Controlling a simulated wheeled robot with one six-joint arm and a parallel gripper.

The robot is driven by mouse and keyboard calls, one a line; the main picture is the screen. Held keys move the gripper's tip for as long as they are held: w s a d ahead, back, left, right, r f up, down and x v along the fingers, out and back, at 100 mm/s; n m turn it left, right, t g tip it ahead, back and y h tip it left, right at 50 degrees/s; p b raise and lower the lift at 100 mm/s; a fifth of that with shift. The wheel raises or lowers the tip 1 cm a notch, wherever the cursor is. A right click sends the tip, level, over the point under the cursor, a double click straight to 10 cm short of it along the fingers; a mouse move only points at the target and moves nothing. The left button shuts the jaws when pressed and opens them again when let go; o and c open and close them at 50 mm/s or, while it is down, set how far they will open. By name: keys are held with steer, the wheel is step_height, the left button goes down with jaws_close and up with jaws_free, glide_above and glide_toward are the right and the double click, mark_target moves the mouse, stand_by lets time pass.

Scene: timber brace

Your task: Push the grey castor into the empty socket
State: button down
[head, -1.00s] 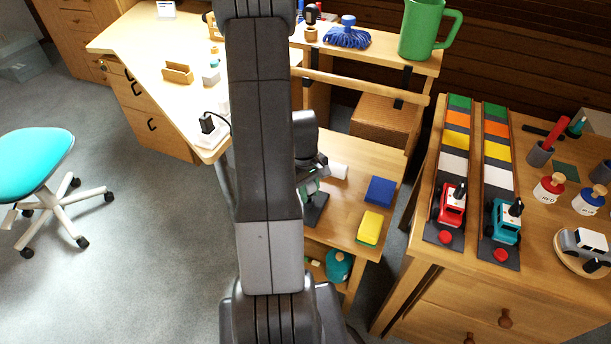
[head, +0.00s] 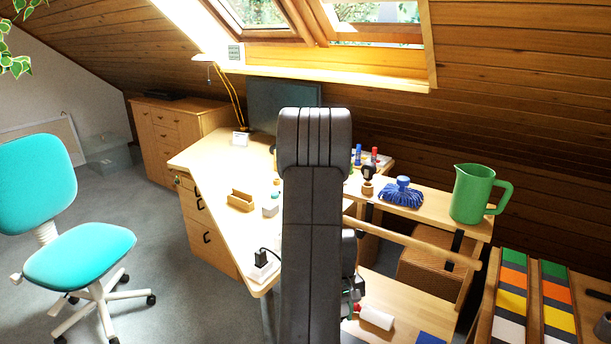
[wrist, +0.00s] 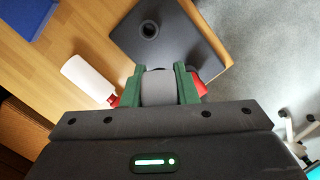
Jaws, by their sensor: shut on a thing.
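My gripper (wrist: 158,88) is shut on the grey castor (wrist: 158,86), which sits between its two green fingers in the wrist view. The dark grey plate (wrist: 185,45) lies on the wooden surface, beyond the fingertips in the picture. A round raised socket (wrist: 149,29) with a dark hole is on that plate, up and slightly left of the castor in the picture. The castor looks apart from the socket; its height above the plate is hard to tell. In the head view my arm hides most of the gripper and the plate is not visible.
A white bottle (wrist: 88,80) with a red cap lies left of the fingers; it also shows in the head view (head: 376,317). A red thing (wrist: 207,78) is partly hidden by the right finger. A blue block (wrist: 28,15) lies at the upper left.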

steer(key=w+a+r+m+p, duration=0.2)
steer(key=w+a+m+p, duration=0.15)
steer(key=w+a, duration=0.4)
steer(key=s+d+f+m+b, duration=0.1)
steer(key=s+d+f+b, duration=0.2)
steer(key=s+d, duration=0.7)
steer(key=shift+s+d+y, duration=0.2)
steer(key=shift+s+y, duration=0.2)
steer(key=shift+s, duration=0.05)
steer(key=shift+f+b, duration=0.15)
steer(key=shift+b, duration=0.2)
steer(key=shift+f+b, duration=2.35)
steer(key=shift+f, duration=0.65)
steer(key=shift+f+b, duration=0.5)
steer(key=shift+b, duration=0.2)
steer(key=shift+r, duration=0.35)
steer(key=shift+f+b, duration=0.35)
steer(key=shift+f, duration=0.15)
stand_by(0.9)
